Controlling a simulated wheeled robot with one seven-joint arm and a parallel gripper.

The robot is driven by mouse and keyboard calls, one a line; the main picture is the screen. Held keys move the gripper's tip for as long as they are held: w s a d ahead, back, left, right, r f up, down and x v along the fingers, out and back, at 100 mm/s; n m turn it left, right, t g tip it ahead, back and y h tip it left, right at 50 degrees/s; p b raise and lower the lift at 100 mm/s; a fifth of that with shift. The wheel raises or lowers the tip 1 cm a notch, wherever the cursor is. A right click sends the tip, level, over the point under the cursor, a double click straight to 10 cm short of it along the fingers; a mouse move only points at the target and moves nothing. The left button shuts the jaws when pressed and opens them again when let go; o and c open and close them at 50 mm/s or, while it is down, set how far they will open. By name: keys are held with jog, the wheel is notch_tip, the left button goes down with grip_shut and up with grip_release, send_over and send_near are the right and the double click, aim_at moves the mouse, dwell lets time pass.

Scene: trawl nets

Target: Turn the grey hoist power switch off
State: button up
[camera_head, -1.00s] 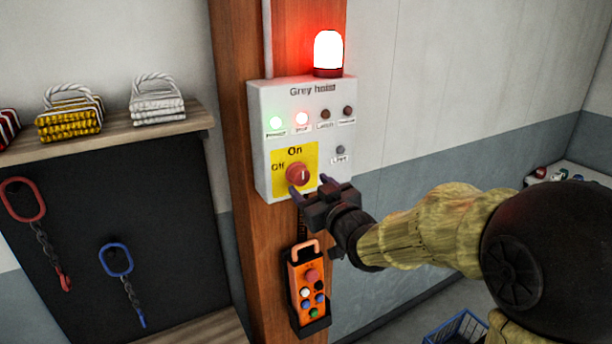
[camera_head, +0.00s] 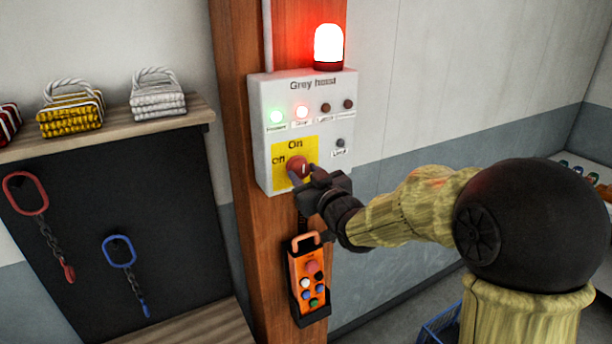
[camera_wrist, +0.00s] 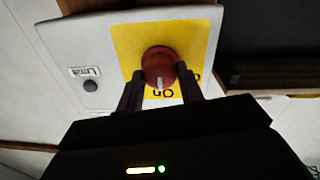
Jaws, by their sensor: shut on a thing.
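The grey hoist box (camera_head: 263,140) is a pale panel on a wooden post, labelled "Grey hoist". Its red rotary power switch (camera_head: 299,165) sits on a yellow plate (camera_head: 282,181) marked "On" above and "Off" at left. In the wrist view the red knob (camera_wrist: 160,66) shows with its white mark pointing to "On". My gripper (camera_head: 305,174) is at the switch from the lower right, its two fingers shut on either side of the knob. They hide part of the plate. In the wrist view the fingers (camera_wrist: 161,88) flank the knob.
An orange pendant control (camera_head: 308,275) hangs below my gripper. At left, a shelf (camera_head: 110,131) holds slings above a dark board (camera_head: 75,230).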

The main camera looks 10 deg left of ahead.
jog(key=shift+f+n+b, duration=0.2)
jog(key=shift+n+b, duration=0.3)
jog(key=shift+b, duration=0.55)
jog(key=n+b, duration=0.2)
jog(key=b, duration=0.2)
jog(key=shift+f+b, duration=0.15)
jog(key=shift+b, duration=0.2)
jog(key=n+b, duration=0.5)
jog(key=b, duration=0.2)
jog(key=shift+b, duration=0.3)
jog(key=n+b, duration=0.4)
jog(key=n, duration=0.1)
jog(key=shift+y, duration=0.3)
jog(key=n+b, duration=0.2)
jog(key=n, duration=0.1)
jog(key=n+b, duration=0.1)
jog(key=n, duration=0.1)
jog(key=shift+r, duration=0.25)
jog(key=shift+d+n, duration=0.1)
jog(key=shift+n, duration=0.3)
jog(key=o, duration=1)
